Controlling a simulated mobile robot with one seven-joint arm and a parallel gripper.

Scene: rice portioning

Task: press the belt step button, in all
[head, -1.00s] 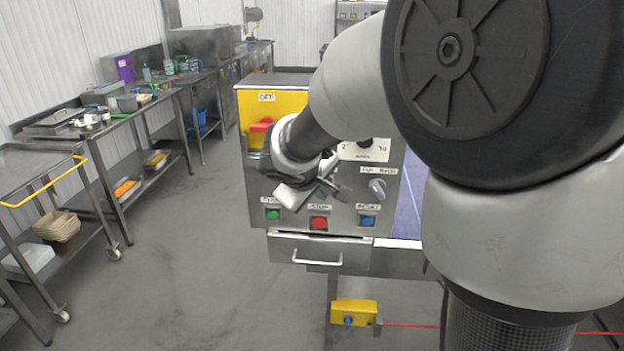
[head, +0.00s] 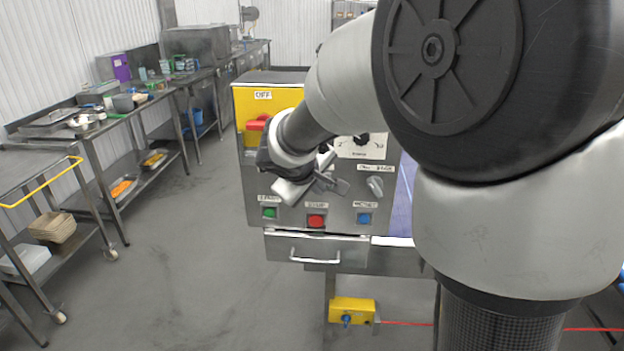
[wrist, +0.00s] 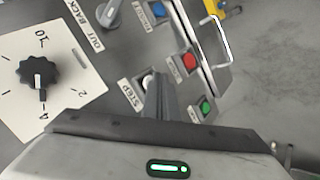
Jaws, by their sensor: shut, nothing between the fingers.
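The step button is a pale round button (wrist: 149,79) beside a "STEP" label (wrist: 137,95) on the steel control panel (wrist: 125,65). In the wrist view my gripper (wrist: 158,80) is shut and empty, and its fingertips overlap the button's edge. I cannot tell whether they touch it. In the head view my gripper (head: 326,182) is in front of the panel's middle and hides the step button.
Nearby are green (head: 269,213), red (head: 316,221) and blue (head: 364,218) buttons, a grey selector knob (head: 375,186) and a black dial (wrist: 38,72). A red switch on yellow (head: 255,130) is at upper left. A drawer handle (head: 315,259) juts out below.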

